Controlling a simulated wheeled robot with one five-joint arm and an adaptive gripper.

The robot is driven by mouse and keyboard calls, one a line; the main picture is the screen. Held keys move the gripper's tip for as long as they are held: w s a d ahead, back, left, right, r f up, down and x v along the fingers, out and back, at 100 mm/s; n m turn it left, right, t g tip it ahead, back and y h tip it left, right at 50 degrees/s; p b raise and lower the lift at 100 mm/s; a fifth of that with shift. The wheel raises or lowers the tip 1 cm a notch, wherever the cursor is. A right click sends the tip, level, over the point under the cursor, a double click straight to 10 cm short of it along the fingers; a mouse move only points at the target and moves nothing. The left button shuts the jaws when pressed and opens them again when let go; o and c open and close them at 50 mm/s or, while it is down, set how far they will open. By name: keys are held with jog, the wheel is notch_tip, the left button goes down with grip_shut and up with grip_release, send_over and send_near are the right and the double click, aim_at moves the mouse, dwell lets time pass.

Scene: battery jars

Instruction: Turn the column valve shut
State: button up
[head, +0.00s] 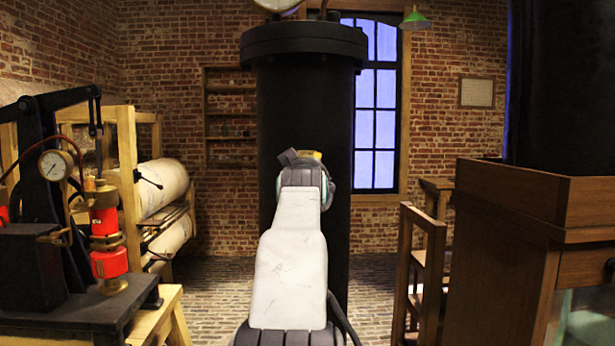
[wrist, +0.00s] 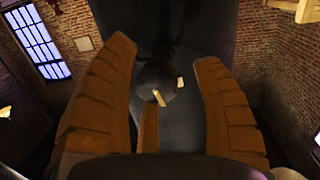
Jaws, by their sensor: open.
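The black column (head: 300,110) stands upright straight ahead, with a wide bolted flange near its top. In the wrist view the dark column (wrist: 190,25) fills the middle. A dark rounded fitting (wrist: 155,75) shows on it, with a small pale bar (wrist: 159,98) and a pale tab (wrist: 180,82); I cannot tell for sure which part is the valve handle. My gripper (wrist: 162,54) is open, its brown ribbed fingers either side of the fitting. A narrow brown bar (wrist: 149,128) shows between them. In the head view my wrist hides the valve area.
A bench with a black press (head: 40,170), gauge and red cylinder stands at left, near a wooden rack with white rolls (head: 163,185). A wooden cabinet (head: 510,240) and chair (head: 420,265) stand at right. Brick floor shows around the column.

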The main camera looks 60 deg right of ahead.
jog(key=v, duration=1.2)
jog(key=shift+r, duration=0.1)
